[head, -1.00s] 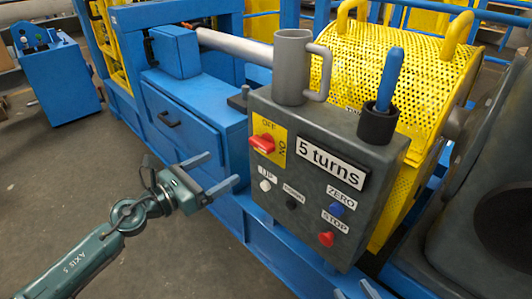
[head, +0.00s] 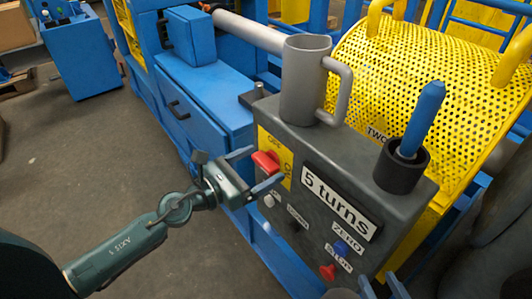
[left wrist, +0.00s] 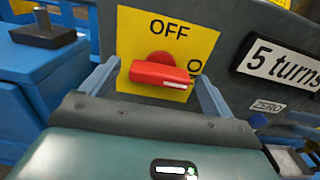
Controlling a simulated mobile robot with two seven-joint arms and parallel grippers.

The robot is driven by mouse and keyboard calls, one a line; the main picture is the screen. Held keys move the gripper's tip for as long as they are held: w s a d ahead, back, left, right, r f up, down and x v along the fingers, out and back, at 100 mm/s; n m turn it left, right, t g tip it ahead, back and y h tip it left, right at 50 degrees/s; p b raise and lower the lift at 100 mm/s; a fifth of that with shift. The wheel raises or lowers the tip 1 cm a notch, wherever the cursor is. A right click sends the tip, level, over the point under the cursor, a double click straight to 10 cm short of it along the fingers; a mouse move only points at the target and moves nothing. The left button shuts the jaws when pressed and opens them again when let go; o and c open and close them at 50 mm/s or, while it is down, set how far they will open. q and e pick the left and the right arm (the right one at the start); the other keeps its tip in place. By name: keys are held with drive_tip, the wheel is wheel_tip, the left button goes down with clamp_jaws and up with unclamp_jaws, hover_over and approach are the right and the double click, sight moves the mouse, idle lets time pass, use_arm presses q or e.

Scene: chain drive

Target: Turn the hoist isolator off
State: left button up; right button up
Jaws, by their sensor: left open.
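The hoist isolator is a red rotary handle (head: 265,163) on a yellow plate marked OFF and ON, on the left of the grey control box (head: 345,165). In the left wrist view the red handle (left wrist: 160,77) lies roughly horizontal, its white-marked end pointing right towards ON; OFF is printed above it. My left gripper (head: 260,167) is open at the handle, with one finger on each side of it. I cannot tell whether the fingers touch it. My right gripper (head: 381,287) shows only its two separated fingertips at the bottom edge.
The box also carries a "5 turns" label (head: 340,199), a blue ZERO button (head: 341,247) and a red STOP button (head: 328,271). A grey mug (head: 304,80) and a black cup with a blue-handled tool (head: 402,164) stand on top. Blue drawers stand left; the floor is open.

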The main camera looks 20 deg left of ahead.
use_arm(q)
drive_tip(key=shift+w+d, duration=0.1)
drive_tip(key=shift+d, duration=0.05)
drive_tip(key=shift+c, duration=0.6)
drive_tip(key=c, duration=0.9)
drive_tip(key=shift+o, duration=0.2)
